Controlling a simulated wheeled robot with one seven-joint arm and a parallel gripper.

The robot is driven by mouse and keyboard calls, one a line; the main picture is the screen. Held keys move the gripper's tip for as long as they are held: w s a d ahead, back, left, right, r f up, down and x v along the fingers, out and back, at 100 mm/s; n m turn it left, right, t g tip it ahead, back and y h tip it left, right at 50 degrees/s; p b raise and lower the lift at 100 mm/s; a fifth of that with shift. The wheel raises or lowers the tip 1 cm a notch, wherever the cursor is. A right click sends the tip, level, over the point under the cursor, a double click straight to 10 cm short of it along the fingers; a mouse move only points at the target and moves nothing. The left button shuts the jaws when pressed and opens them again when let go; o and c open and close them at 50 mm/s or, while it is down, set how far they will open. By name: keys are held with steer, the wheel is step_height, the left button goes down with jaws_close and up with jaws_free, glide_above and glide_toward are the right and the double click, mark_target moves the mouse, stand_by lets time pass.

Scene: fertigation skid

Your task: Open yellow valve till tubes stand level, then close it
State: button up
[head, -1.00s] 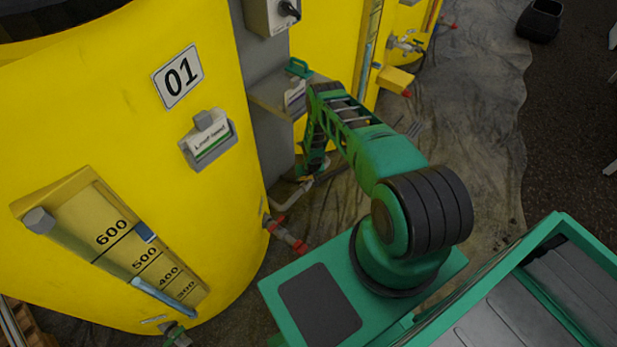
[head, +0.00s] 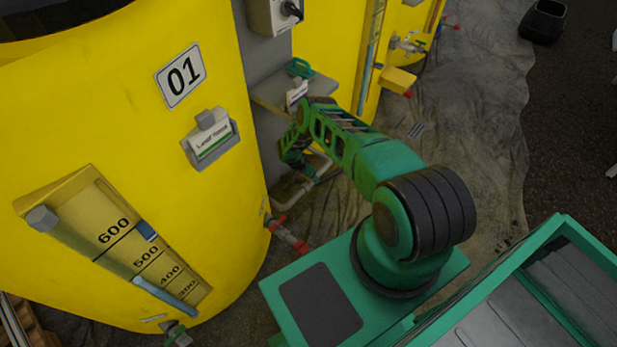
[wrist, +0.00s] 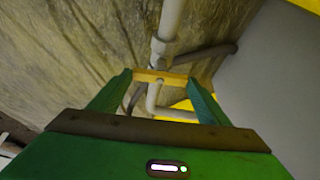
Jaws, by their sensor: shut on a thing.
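The yellow valve handle (wrist: 160,75) is a flat bar lying crosswise to a grey pipe (wrist: 171,22) in the wrist view. My gripper (wrist: 160,81) is shut on it, with a green finger at each end. Tank 01's sight tube (head: 165,290) slants along a scale, with light blue liquid topping out around the 400 to 500 marks. A blue marker (head: 147,232) sits higher on that scale. The second tank's sight tube (head: 369,52) is partly visible, its level too small to read.
Yellow tank 01 (head: 90,130) stands close at left, another yellow tank (head: 335,45) behind. A grey shelf (head: 268,98) holds a green-handled item (head: 299,68) above my forearm. A red-handled outlet (head: 288,236) juts low from tank 01. Wrinkled sheeting (head: 470,130) lies clear at right.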

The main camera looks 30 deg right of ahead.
steer(key=shift+w+a+m, duration=0.3)
steer(key=shift+a+m, duration=0.1)
steer(key=o, duration=1.1)
steer(key=shift+d, duration=0.1)
steer(key=shift+c, duration=0.2)
steer(key=shift+s, duration=0.1)
steer(key=shift+d, duration=0.1)
steer(key=shift+r, duration=0.1)
